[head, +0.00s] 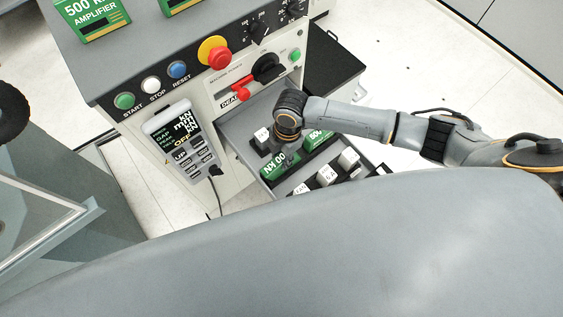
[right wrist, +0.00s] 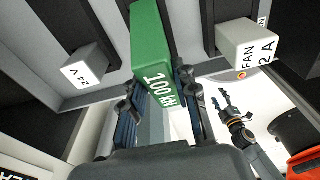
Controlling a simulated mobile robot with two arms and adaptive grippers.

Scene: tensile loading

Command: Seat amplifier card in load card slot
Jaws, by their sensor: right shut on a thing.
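My right gripper (head: 284,150) reaches down over the open drawer of the console, and its fingers are largely hidden by its wrist in the head view. In the right wrist view the gripper (right wrist: 160,104) is shut on a green card marked 100 kN (right wrist: 152,50), with one finger on each side. The same green card (head: 280,166) shows partly in the head view, at the drawer. A second green card marked 500 (head: 318,139) is beside it. I cannot tell which slot is the load card slot. My left gripper (right wrist: 235,106) appears open and empty in the right wrist view, away from the drawer.
White blocks marked 24 V (right wrist: 84,69) and FAN 2 A (right wrist: 246,46) flank the card. The drawer (head: 232,128) sits below a red-and-black power switch panel. A hand-held control (head: 182,143) hangs left of it. A green AMPLIFIER label (head: 97,18) is on the console.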

